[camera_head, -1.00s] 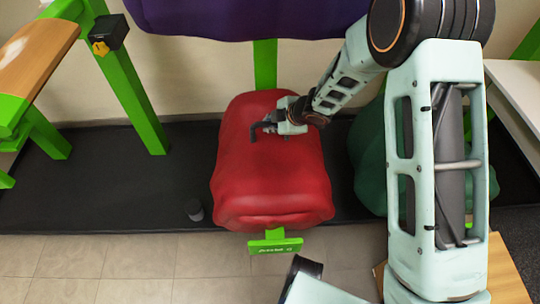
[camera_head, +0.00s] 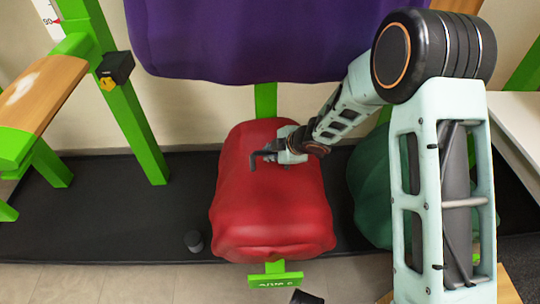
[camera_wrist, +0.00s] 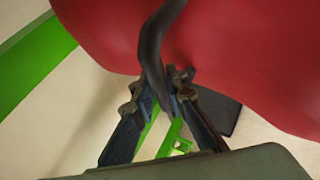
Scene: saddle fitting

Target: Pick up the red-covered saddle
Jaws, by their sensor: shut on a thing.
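The red-covered saddle (camera_head: 272,205) sits low in the middle of the head view, over a green support whose sign plate (camera_head: 275,280) shows below it. Its red cover (camera_wrist: 250,50) fills the top of the wrist view. My gripper (camera_head: 268,157) is at the upper part of the saddle. In the wrist view my gripper (camera_wrist: 168,92) is shut on a dark curved handle (camera_wrist: 152,45) in front of the red cover. The handle's far end is out of that view.
A purple-covered saddle (camera_head: 250,40) hangs above and behind. A green-covered one (camera_head: 368,190) stands close on the right, partly behind my arm. Green posts (camera_head: 130,120) and a wooden-topped bench (camera_head: 40,90) stand left. A small dark cylinder (camera_head: 193,241) stands on the black mat (camera_head: 90,220).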

